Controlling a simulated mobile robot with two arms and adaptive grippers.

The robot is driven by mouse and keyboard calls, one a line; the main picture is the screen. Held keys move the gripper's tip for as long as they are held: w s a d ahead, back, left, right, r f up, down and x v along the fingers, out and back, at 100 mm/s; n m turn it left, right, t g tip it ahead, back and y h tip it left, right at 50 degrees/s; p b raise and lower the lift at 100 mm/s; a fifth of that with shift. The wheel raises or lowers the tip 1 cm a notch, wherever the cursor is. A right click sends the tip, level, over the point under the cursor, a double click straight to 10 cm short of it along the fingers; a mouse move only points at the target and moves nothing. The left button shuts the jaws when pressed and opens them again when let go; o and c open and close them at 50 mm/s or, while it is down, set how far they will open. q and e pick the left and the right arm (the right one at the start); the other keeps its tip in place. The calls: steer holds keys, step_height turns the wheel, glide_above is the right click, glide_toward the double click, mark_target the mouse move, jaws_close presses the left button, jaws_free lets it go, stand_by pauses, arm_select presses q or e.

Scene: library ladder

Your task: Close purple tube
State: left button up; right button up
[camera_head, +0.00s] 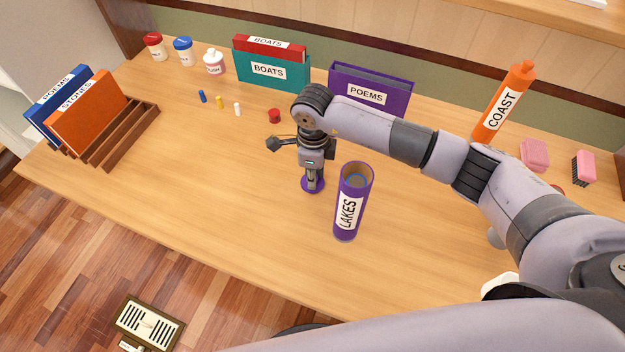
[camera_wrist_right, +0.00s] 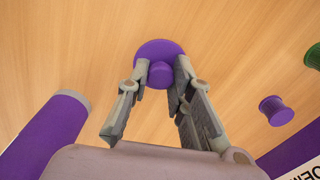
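The purple tube (camera_head: 347,212), labelled LAKES, stands upright on the table with its top open. It also shows at the left of the right wrist view (camera_wrist_right: 47,135). A purple lid (camera_wrist_right: 150,48) with a round knob lies on the table just left of the tube; in the head view its rim (camera_head: 304,187) shows under my right gripper (camera_head: 312,180). My right gripper points straight down, and in the wrist view its fingertips (camera_wrist_right: 160,74) are closed against both sides of the knob. My left gripper is not in view.
A purple spool-like piece (camera_wrist_right: 276,110) and a green one (camera_wrist_right: 314,57) sit nearby. Behind stand a purple POEMS box (camera_head: 370,92), a teal BOATS box (camera_head: 270,73) and an orange COAST tube (camera_head: 503,103). A wooden rack (camera_head: 125,135) is at left.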

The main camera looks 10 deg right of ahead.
steer(key=shift+c, duration=1.2)
steer(key=shift+r, duration=0.1)
step_height(320, 180, up, 20)
steer(key=b, duration=0.2)
steer(key=shift+b, duration=0.35)
